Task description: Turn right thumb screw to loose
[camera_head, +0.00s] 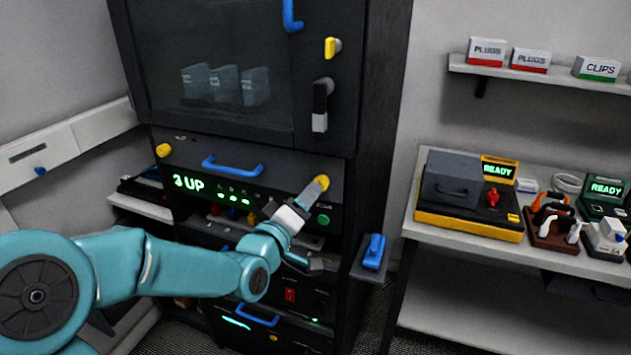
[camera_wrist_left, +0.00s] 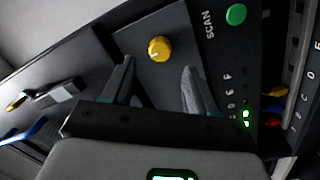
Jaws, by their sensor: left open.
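The right thumb screw is a round yellow knob (camera_head: 321,181) at the upper right of the black panel below the cabinet door. In the left wrist view the knob (camera_wrist_left: 160,49) shows a pale mark on its face, just beyond and between my fingertips. My left gripper (camera_head: 308,197) is open and points up at the knob; it also shows in the left wrist view (camera_wrist_left: 158,66). The fingers look apart from the knob, but I cannot tell the exact gap. My right gripper is not in view.
A green SCAN button (camera_head: 323,219) is below the knob. A blue handle (camera_head: 232,168) and the left yellow thumb screw (camera_head: 164,150) are on the panel's left part. A dark door handle (camera_head: 321,105) is above. A bench (camera_head: 465,250) with devices stands at right.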

